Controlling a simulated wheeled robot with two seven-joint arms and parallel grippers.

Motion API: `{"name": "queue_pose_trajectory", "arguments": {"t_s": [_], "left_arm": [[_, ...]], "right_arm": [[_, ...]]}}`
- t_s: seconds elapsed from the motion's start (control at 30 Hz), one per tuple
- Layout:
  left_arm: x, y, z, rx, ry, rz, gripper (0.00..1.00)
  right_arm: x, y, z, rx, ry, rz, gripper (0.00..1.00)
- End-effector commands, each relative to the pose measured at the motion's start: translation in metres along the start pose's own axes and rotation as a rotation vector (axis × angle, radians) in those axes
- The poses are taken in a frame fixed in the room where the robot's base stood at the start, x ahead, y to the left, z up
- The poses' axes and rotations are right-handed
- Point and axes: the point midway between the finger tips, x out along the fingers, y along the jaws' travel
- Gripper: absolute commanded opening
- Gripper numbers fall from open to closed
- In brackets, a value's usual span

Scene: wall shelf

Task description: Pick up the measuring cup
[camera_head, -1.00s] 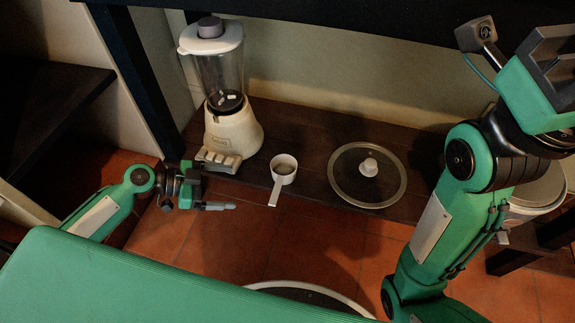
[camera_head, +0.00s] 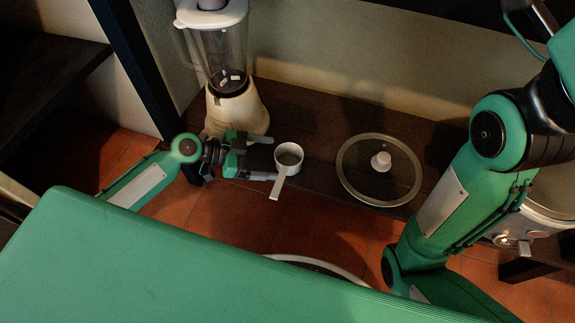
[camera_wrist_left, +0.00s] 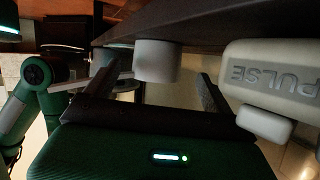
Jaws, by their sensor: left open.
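The white measuring cup (camera_head: 289,156) stands upright on the dark lower shelf board, its handle pointing toward me past the front edge. My left gripper (camera_head: 269,159) is open just left of the cup, its fingers pointing at it. In the left wrist view the cup (camera_wrist_left: 157,60) shows ahead, between the directions of the two open fingers (camera_wrist_left: 155,85). I cannot tell whether a finger touches the cup or its handle. My right arm shows at the right of the head view, but its gripper is out of the picture.
A blender (camera_head: 236,110) stands directly behind and left of my left gripper; its base (camera_wrist_left: 270,75) is close to the right finger in the wrist view. A glass lid (camera_head: 355,178) lies right of the cup. A metal pot (camera_head: 548,197) is at far right. The shelf (camera_head: 325,125) behind the cup is clear.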

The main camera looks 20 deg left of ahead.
Motion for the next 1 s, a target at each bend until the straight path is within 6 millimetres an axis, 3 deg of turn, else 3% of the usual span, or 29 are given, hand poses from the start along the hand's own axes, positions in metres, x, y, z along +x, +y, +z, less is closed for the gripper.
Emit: {"name": "queue_pose_trajectory", "arguments": {"t_s": [0.4, 0.7, 0.93, 1.0], "left_arm": [[0.048, 0.002, 0.000, 0.001, 0.003, -0.001, 0.87], [0.051, 0.002, -0.002, -0.001, 0.000, -0.001, 0.87], [0.051, 0.002, -0.001, -0.001, 0.000, 0.000, 0.41], [0.050, 0.002, -0.002, 0.000, 0.001, -0.001, 0.37]], "right_arm": [[-0.022, -0.005, -0.009, 0.000, 0.008, 0.008, 0.36], [-0.015, -0.006, -0.012, 0.005, 0.027, 0.008, 0.36], [-0.017, -0.006, -0.011, 0.004, 0.023, 0.006, 0.36], [-0.017, -0.006, -0.011, 0.004, 0.020, 0.007, 0.36]]}}
